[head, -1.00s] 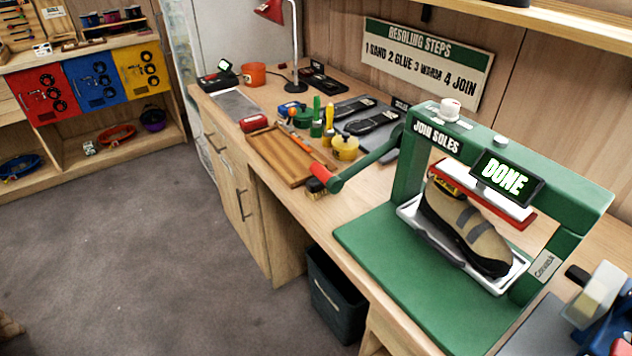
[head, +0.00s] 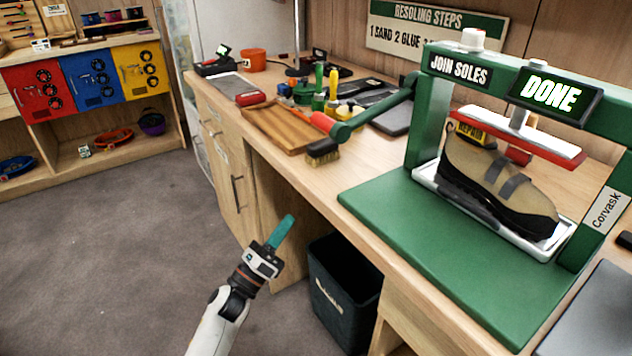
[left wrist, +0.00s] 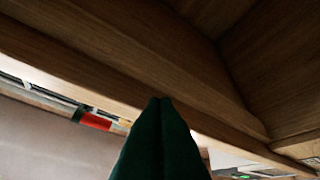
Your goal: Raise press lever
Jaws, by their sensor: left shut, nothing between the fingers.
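The green press (head: 432,140) stands on its green base (head: 420,235) at the right of the bench, with a lit DONE display (head: 550,92). Its green lever (head: 378,110) slants down leftward from the left post to a red handle (head: 323,122) above the bench. A tan shoe (head: 500,175) sits on the press's metal tray under the red-edged plate (head: 520,140). My left gripper (head: 284,228) is shut and empty, below and left of the handle, in front of the bench. Its dark green fingers also show in the left wrist view (left wrist: 160,130). My right gripper is out of view.
The bench front edge (head: 310,185) lies between my left gripper and the lever. A brush (head: 322,152) and wooden tray (head: 278,128) lie near the handle. A dark bin (head: 343,290) stands on the floor right of my arm. Floor at left is clear.

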